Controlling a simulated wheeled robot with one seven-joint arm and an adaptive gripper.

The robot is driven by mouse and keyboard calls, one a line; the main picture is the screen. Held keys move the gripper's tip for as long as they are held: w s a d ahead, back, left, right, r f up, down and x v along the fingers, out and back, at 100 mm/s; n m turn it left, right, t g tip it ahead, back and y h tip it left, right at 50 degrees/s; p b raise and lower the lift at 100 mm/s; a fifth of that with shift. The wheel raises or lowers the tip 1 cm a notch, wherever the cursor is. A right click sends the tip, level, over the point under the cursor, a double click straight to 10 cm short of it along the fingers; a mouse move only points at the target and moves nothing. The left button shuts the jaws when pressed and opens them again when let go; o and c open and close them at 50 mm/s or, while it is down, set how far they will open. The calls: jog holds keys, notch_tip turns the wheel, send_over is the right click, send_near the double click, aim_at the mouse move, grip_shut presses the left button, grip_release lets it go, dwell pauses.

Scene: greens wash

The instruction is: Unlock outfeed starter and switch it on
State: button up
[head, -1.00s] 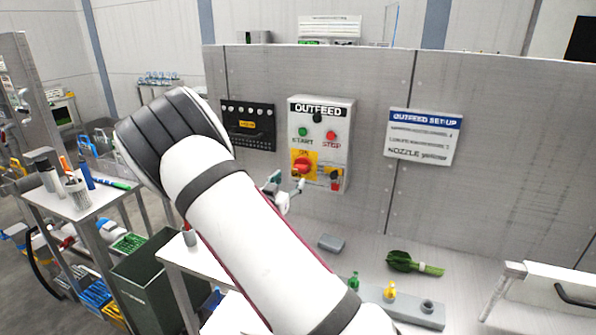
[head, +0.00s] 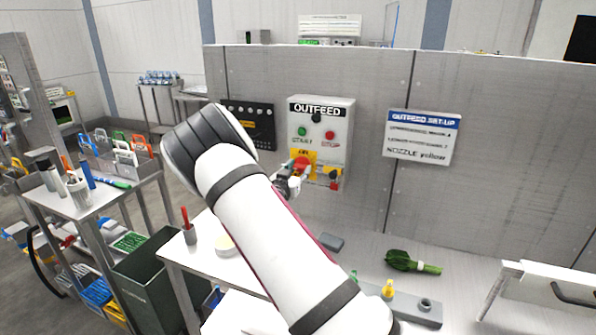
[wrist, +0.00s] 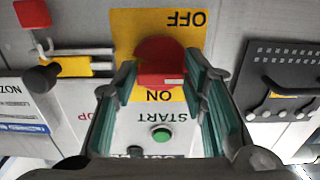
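The OUTFEED starter box (head: 341,115) is on the grey wall panel. It has a green START button (head: 302,132), a red STOP button (head: 329,134) and a red rotary switch (head: 301,162) on a yellow ON/OFF plate (wrist: 122,27). The wrist view is upside down. There the switch (wrist: 160,58) sits between the teal-padded fingers of my gripper (wrist: 160,78). The gripper is open, one finger on each side; contact is unclear. Beside the plate are a yellow bar (wrist: 77,67), a black knob (wrist: 42,77) and a hanging red block (wrist: 33,13). In the head view, my gripper (head: 288,186) is partly hidden.
A black board (head: 252,125) hangs left of the box, and an OUTFEED SET-UP sign (head: 422,135) hangs right. Below are a grey block (head: 331,242), leafy greens (head: 410,263) and a nozzle rack (head: 405,306). The wall right of the sign is clear.

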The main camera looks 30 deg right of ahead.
jog(key=c, duration=0.5)
jog(key=shift+m, duration=0.3)
jog(key=m, duration=0.3)
jog(key=shift+m, duration=0.3)
jog(key=m, duration=0.3)
jog(key=shift+m, duration=0.4)
jog(key=m, duration=0.5)
jog(key=shift+m, duration=2.4)
